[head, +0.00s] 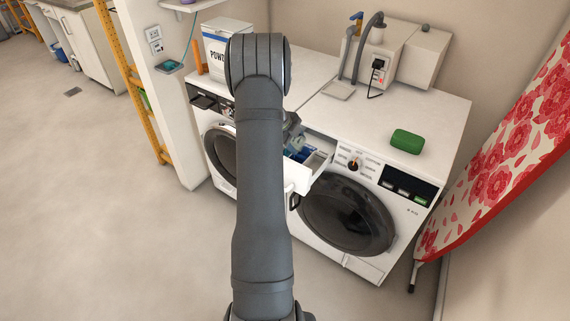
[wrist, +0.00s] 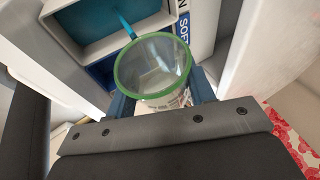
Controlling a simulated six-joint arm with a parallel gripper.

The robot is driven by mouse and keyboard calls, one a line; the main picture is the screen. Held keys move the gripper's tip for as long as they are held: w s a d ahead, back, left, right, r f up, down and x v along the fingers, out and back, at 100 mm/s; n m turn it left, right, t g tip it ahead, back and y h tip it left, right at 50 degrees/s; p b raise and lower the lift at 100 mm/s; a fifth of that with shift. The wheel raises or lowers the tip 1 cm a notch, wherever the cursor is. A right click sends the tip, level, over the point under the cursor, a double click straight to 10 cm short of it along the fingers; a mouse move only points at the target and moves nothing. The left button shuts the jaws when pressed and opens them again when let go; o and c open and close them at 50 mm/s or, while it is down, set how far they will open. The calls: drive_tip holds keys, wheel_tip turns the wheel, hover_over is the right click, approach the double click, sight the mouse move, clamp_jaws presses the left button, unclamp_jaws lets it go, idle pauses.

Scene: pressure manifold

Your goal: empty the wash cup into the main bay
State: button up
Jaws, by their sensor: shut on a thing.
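The wash cup (wrist: 152,68) is clear with a green rim and printed marks on its wall. My gripper (wrist: 160,108) is shut on it in the wrist view, with a finger on either side. I look into its mouth; how much it holds I cannot tell. The cup is over or beside the open detergent drawer (head: 301,186), whose height below it is unclear. The drawer has several compartments: a teal-lined one (wrist: 98,32) and a blue part labelled "SOFT" (wrist: 184,40). Which one is the main bay I cannot tell. In the head view my arm hides much of the drawer.
The drawer sticks out from the right washer (head: 349,215). A green block (head: 407,141) lies on the white worktop. A powder box (head: 216,45) stands at the back left. A floral ironing board (head: 500,150) leans at the right. Open floor lies at the left.

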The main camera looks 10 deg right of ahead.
drive_tip(key=shift+a+f, duration=0.1)
drive_tip(key=shift+f, duration=0.05)
idle(0.3)
drive_tip(key=shift+s+d+r+m+t+y, duration=0.15)
drive_tip(key=shift+s+d+t+y, duration=0.15)
drive_tip(key=shift+d+t+y, duration=0.15)
drive_tip(key=shift+s+d+r+m+t+y, duration=0.15)
drive_tip(key=shift+s+d+t+y, duration=0.15)
drive_tip(key=shift+y, duration=0.25)
drive_tip(key=shift+w+a+t+y, duration=0.1)
drive_tip(key=shift+w+t+y, duration=0.05)
drive_tip(key=shift+t+y, duration=0.25)
drive_tip(key=shift+r, duration=0.1)
drive_tip(key=shift+r+m+t+y+b, duration=0.3)
drive_tip(key=shift+r+t+y+b, duration=0.3)
drive_tip(key=shift+t+y+b, duration=0.25)
drive_tip(key=shift+f+y, duration=0.1)
drive_tip(key=shift+y, duration=0.15)
drive_tip(key=shift+f+t+y+b, duration=0.3)
drive_tip(key=shift+y+b, duration=0.1)
drive_tip(key=shift+b, duration=0.15)
